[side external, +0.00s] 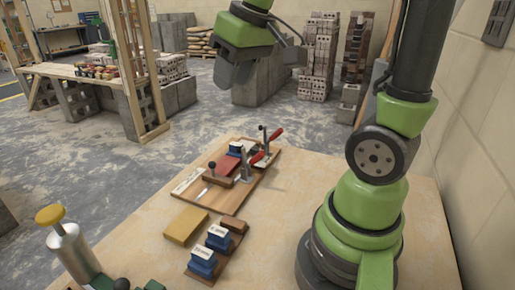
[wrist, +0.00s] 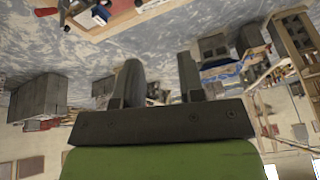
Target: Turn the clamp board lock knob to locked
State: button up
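The clamp board (side external: 228,203) is a brown wooden board on the light wooden table. It carries two toggle clamps with red handles (side external: 274,135), a red block (side external: 228,165), a blue block and a small black ball knob (side external: 212,166) at its left side. I cannot tell which part is the lock knob or read its setting. My gripper (side external: 235,84) hangs in the air above and behind the board, clear of it. In the wrist view its two dark fingers (wrist: 160,82) stand apart with nothing between them. The clamp board (wrist: 125,16) shows at that view's top edge.
A yellow block (side external: 185,226) and a wooden holder with blue-handled stamps (side external: 203,262) lie in front of the board. A metal cylinder with a yellow knob (side external: 72,250) stands at front left. The table right of the board (side external: 285,200) is clear.

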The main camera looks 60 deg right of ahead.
jog(key=w+d+f+n+g, duration=0.1)
jog(key=w+d+f+g, duration=0.1)
jog(key=d+f, duration=0.65)
jog(key=w+d+f+n+g, duration=0.1)
jog(key=w+d+f+g, duration=0.1)
jog(key=d+f, duration=0.6)
jog(key=f, duration=0.5)
jog(key=d+f, duration=0.1)
jog(key=f, duration=0.2)
jog(key=shift+s+d+f, duration=0.1)
jog(key=shift+f, duration=0.25)
grip_shut()
